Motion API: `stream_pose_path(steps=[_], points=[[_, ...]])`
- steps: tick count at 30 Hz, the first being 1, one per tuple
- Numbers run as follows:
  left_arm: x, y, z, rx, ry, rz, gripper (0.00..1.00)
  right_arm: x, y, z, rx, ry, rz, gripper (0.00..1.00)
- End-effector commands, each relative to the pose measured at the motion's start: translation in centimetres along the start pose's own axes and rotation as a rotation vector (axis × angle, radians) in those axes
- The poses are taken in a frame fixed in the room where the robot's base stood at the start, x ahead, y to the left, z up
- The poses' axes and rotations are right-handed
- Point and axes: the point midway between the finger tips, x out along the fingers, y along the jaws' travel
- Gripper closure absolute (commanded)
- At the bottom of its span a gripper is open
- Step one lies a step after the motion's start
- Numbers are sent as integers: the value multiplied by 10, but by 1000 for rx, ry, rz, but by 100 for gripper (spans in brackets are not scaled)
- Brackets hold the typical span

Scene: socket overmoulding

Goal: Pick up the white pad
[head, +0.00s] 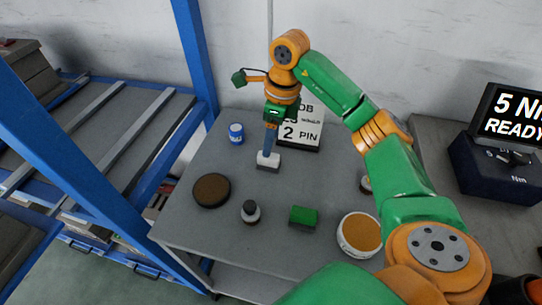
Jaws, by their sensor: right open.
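The white pad (268,157) is a small white block with a grey lower part, on the grey table (200,225) near its middle. My right arm comes in from the right and bends down over the table. My right gripper (269,150) points straight down, with its tips right at the top of the white pad. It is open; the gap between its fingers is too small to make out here. I cannot tell whether the fingers touch the pad. My left gripper is not in view.
A blue can (236,133), a brown disc (211,190), a dark-capped bottle (250,211), a green block (303,215) and a white tub with orange contents (360,235) stand around the pad. A sign (302,132) stands behind. A blue-framed rack (100,135) is at left.

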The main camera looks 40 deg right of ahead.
Motion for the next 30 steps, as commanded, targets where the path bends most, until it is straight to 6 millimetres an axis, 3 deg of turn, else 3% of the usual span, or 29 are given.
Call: stream_pose_path(steps=[9, 17, 20, 25, 30], points=[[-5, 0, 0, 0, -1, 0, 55, 56, -1, -5, -4, 1, 6, 32], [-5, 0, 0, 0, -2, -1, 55, 64, -2, -4, -4, -3, 4, 32], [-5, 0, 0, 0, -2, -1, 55, 64, -2, -4, -4, -3, 4, 54], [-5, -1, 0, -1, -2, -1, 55, 64, -1, -4, -4, -3, 5, 100], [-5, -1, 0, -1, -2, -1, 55, 64, -1, -4, -4, -3, 5, 100]])
